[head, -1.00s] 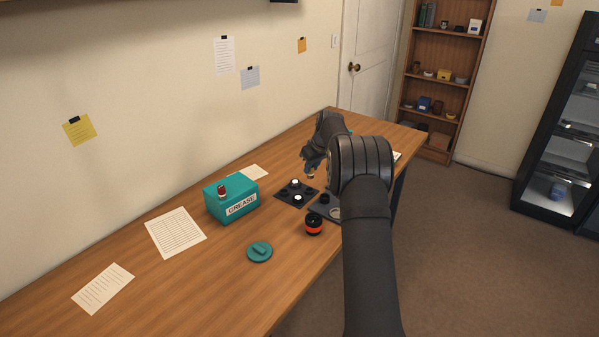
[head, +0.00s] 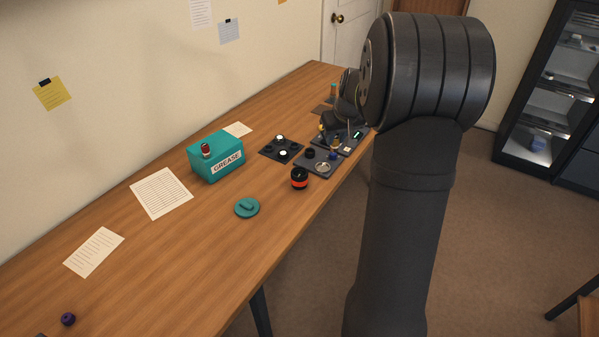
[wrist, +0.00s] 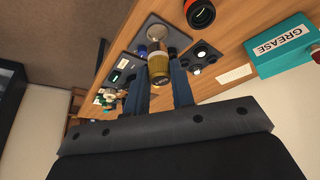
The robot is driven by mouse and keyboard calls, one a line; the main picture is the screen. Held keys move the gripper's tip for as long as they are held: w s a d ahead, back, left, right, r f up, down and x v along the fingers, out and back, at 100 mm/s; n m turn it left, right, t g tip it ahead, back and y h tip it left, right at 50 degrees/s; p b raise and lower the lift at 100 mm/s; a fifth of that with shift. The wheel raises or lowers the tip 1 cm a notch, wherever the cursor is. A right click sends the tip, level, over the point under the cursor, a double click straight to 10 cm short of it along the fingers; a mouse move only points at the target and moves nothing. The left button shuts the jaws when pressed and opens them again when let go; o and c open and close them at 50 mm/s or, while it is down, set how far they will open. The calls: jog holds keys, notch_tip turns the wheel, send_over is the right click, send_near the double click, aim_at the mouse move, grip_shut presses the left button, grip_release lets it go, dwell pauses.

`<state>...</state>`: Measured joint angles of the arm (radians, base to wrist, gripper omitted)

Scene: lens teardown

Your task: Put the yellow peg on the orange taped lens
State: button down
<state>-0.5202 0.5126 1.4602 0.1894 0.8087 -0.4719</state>
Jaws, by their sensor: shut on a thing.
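The orange taped lens (head: 299,178) is a short black cylinder with an orange band, upright on the table. It also shows at the top of the wrist view (wrist: 200,14). My gripper (wrist: 160,82) is shut on an amber-yellow peg (wrist: 158,66), its fingers on either side of it. In the head view the gripper (head: 338,134) is above the far part of the dark tray, beyond the lens and apart from it. The arm partly hides it there. I cannot tell whether the peg touches the tray.
The dark grey tray (head: 305,167) beside the lens holds a black knob and a silver ring. A black square tray (head: 267,152) holds several small parts. A teal grease box (head: 203,170) and a teal disc (head: 247,208) stand left. The near table is mostly clear.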

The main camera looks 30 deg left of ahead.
jog(key=shift+s+d, duration=0.4)
jog(key=shift+d, duration=0.05)
jog(key=shift+s, duration=0.15)
send_over(300, 173)
notch_tip(300, 173, down, 7)
jog(key=shift+r, duration=0.1)
jog(key=shift+f, duration=2.05)
jog(key=shift+f, duration=0.1)
jog(key=c, duration=1.2)
grip_release()
jog(key=shift+c, duration=0.2)
jog(key=v, duration=1.2)
